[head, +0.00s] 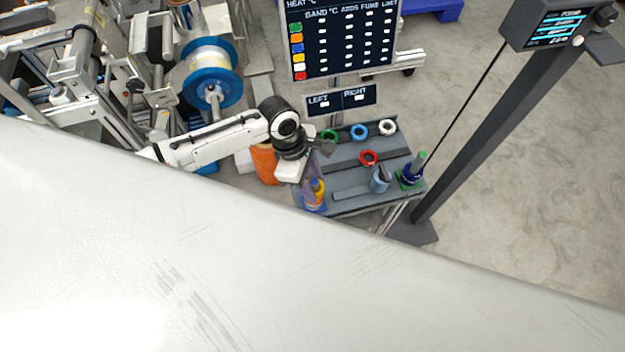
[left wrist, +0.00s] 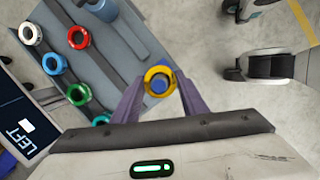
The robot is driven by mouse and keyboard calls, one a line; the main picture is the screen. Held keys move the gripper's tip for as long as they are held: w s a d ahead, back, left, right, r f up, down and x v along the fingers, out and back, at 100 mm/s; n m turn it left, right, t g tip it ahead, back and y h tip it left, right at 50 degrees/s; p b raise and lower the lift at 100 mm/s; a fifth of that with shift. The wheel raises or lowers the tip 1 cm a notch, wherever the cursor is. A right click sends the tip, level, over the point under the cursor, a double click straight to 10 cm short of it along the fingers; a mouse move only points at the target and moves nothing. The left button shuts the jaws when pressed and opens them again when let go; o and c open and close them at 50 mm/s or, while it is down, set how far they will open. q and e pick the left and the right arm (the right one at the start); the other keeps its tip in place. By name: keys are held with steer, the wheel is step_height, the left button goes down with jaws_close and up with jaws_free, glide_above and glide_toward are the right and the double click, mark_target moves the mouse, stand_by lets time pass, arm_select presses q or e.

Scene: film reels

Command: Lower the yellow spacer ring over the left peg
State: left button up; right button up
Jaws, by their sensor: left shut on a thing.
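My left gripper (head: 316,180) is shut on the yellow spacer ring (head: 320,187) above the near left corner of the grey bench. In the left wrist view the ring (left wrist: 147,76) sits between the two purple-grey fingertips (left wrist: 160,80). The blue top of the left peg (left wrist: 158,86) shows through the ring's hole, a little off its middle. In the head view the left peg (head: 312,206) stands at the ring with a blue lower part. I cannot tell how far down the peg the ring is. My right gripper is not in view.
The right peg (head: 411,173) carries blue and green pieces. Green (head: 329,136), blue (head: 359,131), white (head: 387,127) and red (head: 368,158) rings lie on the bench (head: 345,168). A sign (head: 340,99) is behind.

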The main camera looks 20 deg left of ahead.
arm_select(q)
steer(key=o, duration=1.2)
steer(key=shift+c, duration=0.2)
steer(key=p+v, duration=0.1)
steer(key=v, duration=0.9)
steer(key=shift+p, duration=0.35)
steer(key=shift+r, duration=0.1)
steer(key=s+d+f+m+t+h, duration=0.2)
steer(key=s+d+f+m+t, duration=0.2)
steer(key=d+f+m, duration=0.4)
steer(key=s+a+f+m+t+y, duration=0.1)
steer(key=s+a+m+t, duration=0.3)
steer(key=s+a+m, duration=0.5)
steer(key=m+y, duration=0.1)
steer(key=m, duration=0.2)
steer(key=shift+s+a+m+y, duration=0.2)
steer(key=shift+a+m+y, duration=0.1)
